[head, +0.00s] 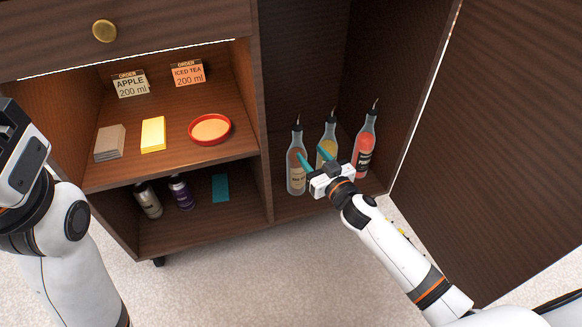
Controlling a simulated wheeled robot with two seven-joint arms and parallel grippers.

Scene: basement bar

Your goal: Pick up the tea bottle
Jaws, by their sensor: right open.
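Three clear bottles with dark pour spouts stand upright in the open right compartment of the cabinet. The left one, with brownish liquid and a pale label, looks like the tea bottle (297,182); its label is too small to read surely. A yellow bottle (329,134) is in the middle and a red bottle (364,150) on the right. My right gripper (312,155) is open, its teal fingers apart, in front of the left and middle bottles. One finger overlaps the tea bottle in the picture; I cannot tell whether they touch. My left gripper's fingers are not visible.
The cabinet's open door (490,140) stands right of the bottles. A divider (263,165) is on their left. The left shelves hold order cards, a red dish (210,129), a yellow block (153,135), a silver can (148,199) and a purple can (181,192).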

